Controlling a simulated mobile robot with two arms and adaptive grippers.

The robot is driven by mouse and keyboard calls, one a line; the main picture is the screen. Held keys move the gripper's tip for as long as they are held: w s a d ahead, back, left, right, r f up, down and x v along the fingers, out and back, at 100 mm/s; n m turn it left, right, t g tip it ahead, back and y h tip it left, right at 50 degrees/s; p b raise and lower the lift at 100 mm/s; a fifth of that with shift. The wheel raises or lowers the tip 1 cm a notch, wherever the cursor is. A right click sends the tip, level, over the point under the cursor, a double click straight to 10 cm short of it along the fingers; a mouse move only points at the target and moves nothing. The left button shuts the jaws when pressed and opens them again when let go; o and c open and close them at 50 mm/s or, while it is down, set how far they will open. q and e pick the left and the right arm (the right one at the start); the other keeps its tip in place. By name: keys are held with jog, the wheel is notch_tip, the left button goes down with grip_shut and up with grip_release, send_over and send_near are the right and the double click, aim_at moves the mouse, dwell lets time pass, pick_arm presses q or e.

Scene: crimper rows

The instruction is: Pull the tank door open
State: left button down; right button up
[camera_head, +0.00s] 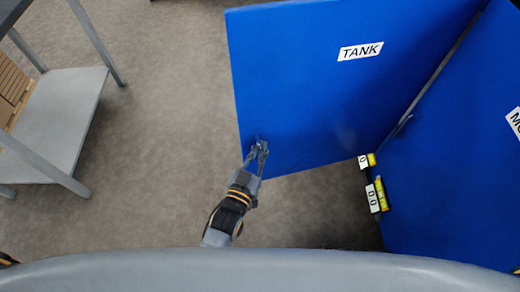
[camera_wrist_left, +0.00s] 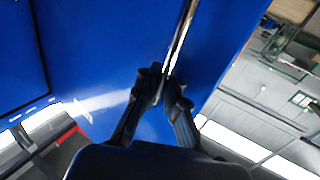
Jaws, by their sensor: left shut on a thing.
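The blue tank door (camera_head: 310,90), with a white TANK label (camera_head: 360,51), stands swung out at an angle from the blue panel on the right. My left gripper (camera_head: 259,148) is at the door's lower left corner in the head view. In the left wrist view my left gripper (camera_wrist_left: 163,82) is shut on a thin shiny metal bar handle (camera_wrist_left: 182,35) that runs along the blue door face (camera_wrist_left: 100,60). The fingers hide the gripped part of the handle. My right gripper is not in view.
A second blue panel (camera_head: 450,170) with a partly cut-off label stands at right. Yellow items with white number tags (camera_head: 376,195) show in the gap beside the door. A grey shelf table (camera_head: 60,110) stands at left. The floor (camera_head: 170,130) between table and door is clear.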

pick_arm(q)
jog(key=shift+a, duration=0.3)
jog(key=c, duration=1.4)
grip_release()
jog(key=v, duration=1.2)
